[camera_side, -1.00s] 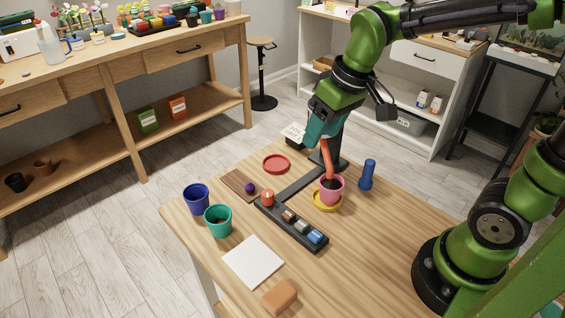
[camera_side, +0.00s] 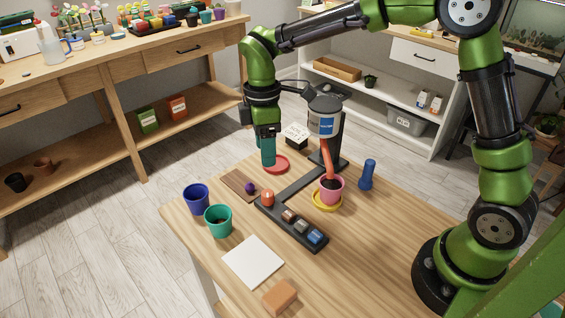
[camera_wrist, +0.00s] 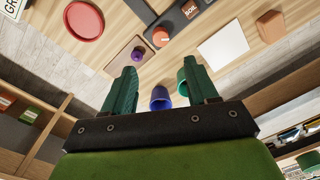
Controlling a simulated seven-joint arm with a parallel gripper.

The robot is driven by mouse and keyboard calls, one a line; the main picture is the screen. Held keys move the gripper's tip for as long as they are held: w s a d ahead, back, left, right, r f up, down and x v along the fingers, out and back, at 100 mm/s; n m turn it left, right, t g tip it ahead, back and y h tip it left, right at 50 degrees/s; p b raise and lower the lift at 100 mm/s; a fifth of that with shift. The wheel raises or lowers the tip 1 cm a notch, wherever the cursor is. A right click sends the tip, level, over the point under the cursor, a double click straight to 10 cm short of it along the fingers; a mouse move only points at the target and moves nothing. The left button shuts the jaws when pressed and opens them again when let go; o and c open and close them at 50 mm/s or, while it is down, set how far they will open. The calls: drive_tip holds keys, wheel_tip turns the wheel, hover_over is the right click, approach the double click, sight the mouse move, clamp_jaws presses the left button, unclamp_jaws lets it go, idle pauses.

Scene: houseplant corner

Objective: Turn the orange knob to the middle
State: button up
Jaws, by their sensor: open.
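The orange knob (camera_side: 267,198) stands at the left end of a black control strip (camera_side: 262,208). It also shows in the wrist view (camera_wrist: 160,37), near the top; which way it is turned is too small to tell. My gripper (camera_side: 268,165) points down above the red saucer, behind the knob and apart from it in the side view. In the wrist view its two green fingers (camera_wrist: 160,68) are spread wide with nothing between them. A dispenser with a grey canister (camera_side: 325,119) has a red spout over a pink pot (camera_side: 331,190) of dark soil.
The red saucer (camera_side: 282,165), a brown board (camera_side: 235,183) with a purple ball (camera_side: 249,188), a blue pot (camera_side: 196,199) and a teal pot (camera_side: 218,221) are near the knob. A blue dumbbell-shaped object (camera_side: 367,175) stands right. White paper (camera_side: 252,262) and an orange block (camera_side: 281,296) lie in front.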

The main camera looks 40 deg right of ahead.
sight(268, 192)
drive_tip(key=f, duration=1.2)
drive_tip(key=shift+s+a+f, duration=0.15)
drive_tip(key=shift+s+f, duration=0.1)
drive_tip(key=shift+s, duration=0.05)
